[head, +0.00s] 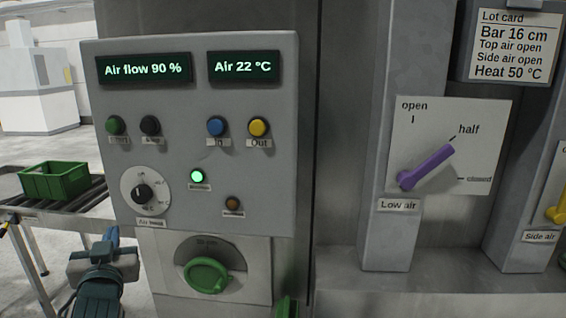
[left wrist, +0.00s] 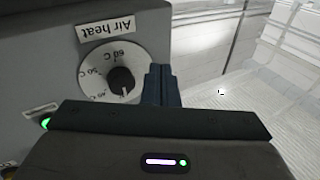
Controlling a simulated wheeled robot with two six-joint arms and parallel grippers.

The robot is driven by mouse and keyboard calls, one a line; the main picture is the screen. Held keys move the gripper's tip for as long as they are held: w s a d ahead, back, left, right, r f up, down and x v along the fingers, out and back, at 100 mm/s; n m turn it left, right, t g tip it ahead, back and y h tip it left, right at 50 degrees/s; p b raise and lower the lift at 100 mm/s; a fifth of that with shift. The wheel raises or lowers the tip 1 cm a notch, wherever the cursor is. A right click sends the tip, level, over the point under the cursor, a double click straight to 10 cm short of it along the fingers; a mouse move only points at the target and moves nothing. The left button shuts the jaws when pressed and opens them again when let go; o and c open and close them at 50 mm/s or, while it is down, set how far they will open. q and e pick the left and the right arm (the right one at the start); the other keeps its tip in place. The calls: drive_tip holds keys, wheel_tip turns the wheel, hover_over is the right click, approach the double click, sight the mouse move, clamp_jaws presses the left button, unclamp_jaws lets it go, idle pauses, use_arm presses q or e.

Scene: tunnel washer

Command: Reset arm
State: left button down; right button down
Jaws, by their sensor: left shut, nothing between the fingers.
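My left gripper (head: 110,240) is at the lower left of the head view, in front of the left edge of the grey control panel (head: 268,90). Its fingers are shut with nothing between them. In the left wrist view the closed fingers (left wrist: 160,85) stand beside the black Air heat knob (left wrist: 121,80), apart from it as far as I can tell. The same knob (head: 142,193) shows uncovered in the head view. My right gripper is not in view.
A green round handle (head: 206,275) sits below the panel. The purple Low air lever (head: 428,166) points at half. A lot card (head: 512,42) hangs upper right. A green crate (head: 55,182) stands on a roller conveyor (head: 75,203) at left. Open floor lies behind the conveyor.

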use_arm(q)
drive_tip(key=s+d+f+m+g+h, duration=0.1)
drive_tip(key=s+d+f+g+h, duration=0.15)
drive_tip(key=s+f, duration=0.55)
drive_tip(key=s+d+f+m+g+h, duration=0.1)
drive_tip(key=s+f+g, duration=0.3)
drive_tip(key=f, duration=0.8)
drive_tip(key=s+d+f+m+g+h, duration=0.15)
drive_tip(key=s+f+g, duration=0.35)
drive_tip(key=f, duration=0.5)
drive_tip(key=s+d+f+g+h, duration=0.1)
drive_tip(key=s+f, duration=0.3)
drive_tip(key=s, duration=0.3)
drive_tip(key=s+d+f+g, duration=0.2)
drive_tip(key=s+f, duration=0.1)
drive_tip(key=s, duration=0.4)
drive_tip(key=a+f+g+b, duration=0.1)
drive_tip(key=a+f+b, duration=0.2)
drive_tip(key=f, duration=3.2)
drive_tip(key=s+a+f+g+b, duration=0.1)
drive_tip(key=s+f+b, duration=0.1)
drive_tip(key=s+f, duration=1.6)
drive_tip(key=shift+s+a+f+b, duration=0.15)
drive_tip(key=shift+s+f+b, duration=0.2)
drive_tip(key=shift+f, duration=0.55)
drive_tip(key=shift+w, duration=0.15)
